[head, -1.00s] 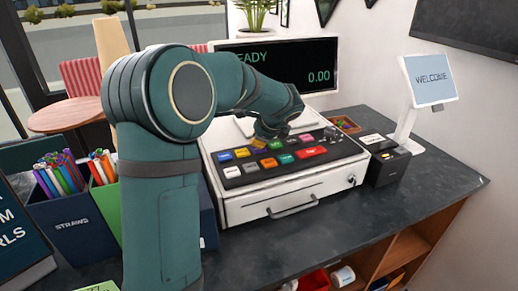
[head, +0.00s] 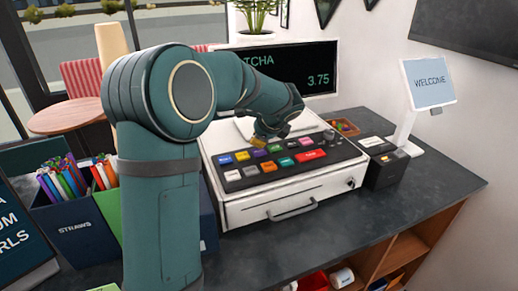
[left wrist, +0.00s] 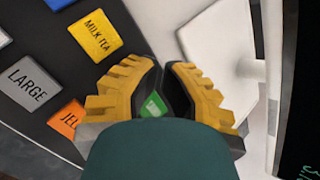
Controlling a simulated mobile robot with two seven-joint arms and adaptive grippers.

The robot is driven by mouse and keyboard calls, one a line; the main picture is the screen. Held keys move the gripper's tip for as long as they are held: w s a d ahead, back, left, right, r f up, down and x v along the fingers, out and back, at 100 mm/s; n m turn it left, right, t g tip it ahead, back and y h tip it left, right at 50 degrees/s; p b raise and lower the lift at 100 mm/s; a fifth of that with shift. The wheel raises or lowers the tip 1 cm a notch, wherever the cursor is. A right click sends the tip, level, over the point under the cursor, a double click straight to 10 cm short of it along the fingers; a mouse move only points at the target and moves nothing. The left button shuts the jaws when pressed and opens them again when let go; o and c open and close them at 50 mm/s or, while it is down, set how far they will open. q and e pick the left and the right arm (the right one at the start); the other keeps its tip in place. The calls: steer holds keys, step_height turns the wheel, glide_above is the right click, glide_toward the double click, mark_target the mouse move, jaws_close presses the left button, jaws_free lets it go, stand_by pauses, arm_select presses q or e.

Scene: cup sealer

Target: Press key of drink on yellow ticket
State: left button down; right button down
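The register (head: 285,205) has a dark panel of coloured keys. Its screen (head: 290,68) reads "TCHA" and 3.75, the word's start hidden by my arm. My left gripper (head: 262,140) is at the panel's back edge. In the left wrist view its yellow fingers (left wrist: 163,72) look shut, black pads meeting at the tips. A green key (left wrist: 153,105) shows in the gap behind the tips; its label is unreadable. The yellow MILK TEA key (left wrist: 94,35) is to the left. Only a yellow-green paper sliver (head: 104,288) shows at the bottom edge; no writing is readable. My right gripper is not in view.
A STRAWS box (head: 75,228) and a green holder of pens or straws stand left of the register. A small black printer (head: 388,165) and a WELCOME tablet (head: 428,78) stand to the right. The dark counter (head: 350,225) is clear in front.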

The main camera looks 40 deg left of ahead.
arm_select(q)
steer(key=shift+r, duration=0.1)
step_height(320, 180, up, 5)
steer(key=p, duration=0.4)
stand_by(0.3)
stand_by(0.8)
